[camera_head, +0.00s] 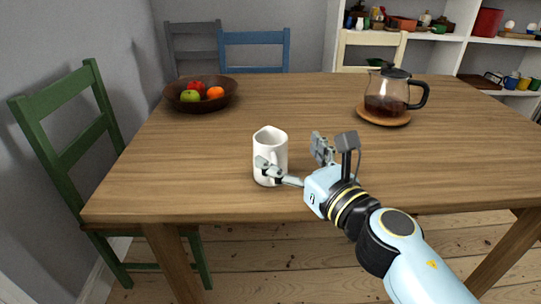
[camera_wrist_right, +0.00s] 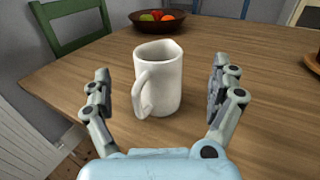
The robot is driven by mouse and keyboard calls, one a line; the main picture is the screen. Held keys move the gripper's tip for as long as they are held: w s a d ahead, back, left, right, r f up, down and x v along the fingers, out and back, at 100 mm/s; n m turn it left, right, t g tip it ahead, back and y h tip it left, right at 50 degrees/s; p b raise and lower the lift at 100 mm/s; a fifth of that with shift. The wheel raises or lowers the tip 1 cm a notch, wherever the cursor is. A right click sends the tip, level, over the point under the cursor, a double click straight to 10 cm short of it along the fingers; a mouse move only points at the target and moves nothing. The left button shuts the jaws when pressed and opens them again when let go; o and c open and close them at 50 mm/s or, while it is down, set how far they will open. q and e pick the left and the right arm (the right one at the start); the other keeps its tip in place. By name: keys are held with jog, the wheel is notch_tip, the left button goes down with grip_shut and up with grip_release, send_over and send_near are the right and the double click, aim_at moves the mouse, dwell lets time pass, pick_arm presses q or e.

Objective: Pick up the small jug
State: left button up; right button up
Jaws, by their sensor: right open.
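The small white jug (camera_head: 270,150) stands upright on the wooden table, near its front edge. It also shows in the right wrist view (camera_wrist_right: 160,78), with its handle turned toward the lower left of that view. My right gripper (camera_head: 298,160) is open just to the right of the jug in the head view. In the right wrist view the jug stands ahead between the two spread fingers (camera_wrist_right: 160,92), apart from both. One finger overlaps the jug's lower part in the head view. My left gripper is not in view.
A brown fruit bowl (camera_head: 203,103) stands at the table's back left. A glass coffee pot (camera_head: 386,92) stands on a round wooden trivet (camera_head: 384,119) at the right. Chairs surround the table (camera_head: 200,150). Table space left of the jug is clear.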

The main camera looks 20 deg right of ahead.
aim_at(262, 131)
jog(key=w, duration=0.2)
jog(key=w+a, duration=0.1)
jog(key=w, duration=0.3)
jog(key=shift+w+a+f, duration=0.1)
jog(key=shift+w+a, duration=0.25)
jog(key=shift+w, duration=0.05)
jog(key=shift+c, duration=0.2)
jog(key=c, duration=1.4)
